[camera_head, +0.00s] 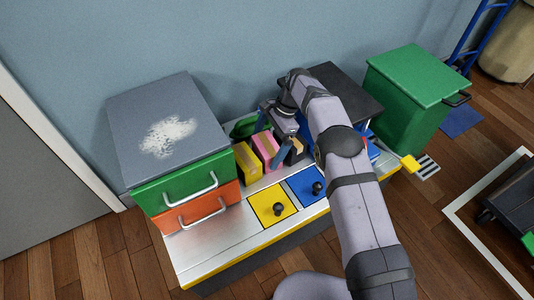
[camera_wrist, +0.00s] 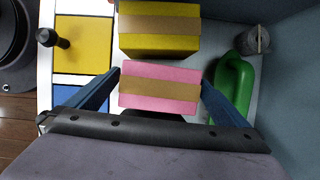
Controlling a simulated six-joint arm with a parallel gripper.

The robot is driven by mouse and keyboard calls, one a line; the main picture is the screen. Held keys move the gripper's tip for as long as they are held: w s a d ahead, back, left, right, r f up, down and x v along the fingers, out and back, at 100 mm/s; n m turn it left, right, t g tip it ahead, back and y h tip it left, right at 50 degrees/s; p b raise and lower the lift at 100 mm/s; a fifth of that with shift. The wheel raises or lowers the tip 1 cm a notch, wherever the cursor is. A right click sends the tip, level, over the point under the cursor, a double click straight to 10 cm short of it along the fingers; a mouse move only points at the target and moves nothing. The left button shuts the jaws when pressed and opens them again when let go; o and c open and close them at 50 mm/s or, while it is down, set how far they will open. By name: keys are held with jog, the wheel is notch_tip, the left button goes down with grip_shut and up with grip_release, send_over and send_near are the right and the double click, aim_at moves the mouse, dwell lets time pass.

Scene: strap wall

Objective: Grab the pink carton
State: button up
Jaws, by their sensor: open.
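The pink carton (camera_wrist: 160,77) has a tan band across it and lies between my gripper's two blue fingers in the wrist view. My gripper (camera_wrist: 155,84) is open, with one finger at each side of the carton; I cannot tell whether either finger touches it. In the head view the pink carton (camera_head: 265,147) stands on the metal counter, partly hidden by my gripper (camera_head: 275,130), which comes down from above.
A yellow carton (camera_wrist: 160,30) stands close beside the pink one. A green rounded object (camera_wrist: 232,85) lies near the right finger. Yellow (camera_head: 271,204) and blue (camera_head: 309,184) panels with black knobs are in front. A drawer box (camera_head: 186,195) stands left.

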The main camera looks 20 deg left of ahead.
jog(key=b+x, duration=0.1)
jog(key=x, duration=0.2)
jog(key=shift+f, duration=0.25)
jog(key=shift+r, duration=0.1)
jog(key=c, duration=1.2)
jog(key=shift+o, duration=0.2)
jog(key=shift+r, duration=0.1)
notch_tip(320, 180, up, 18)
jog(key=p, duration=0.7)
jog(key=shift+p, duration=0.35)
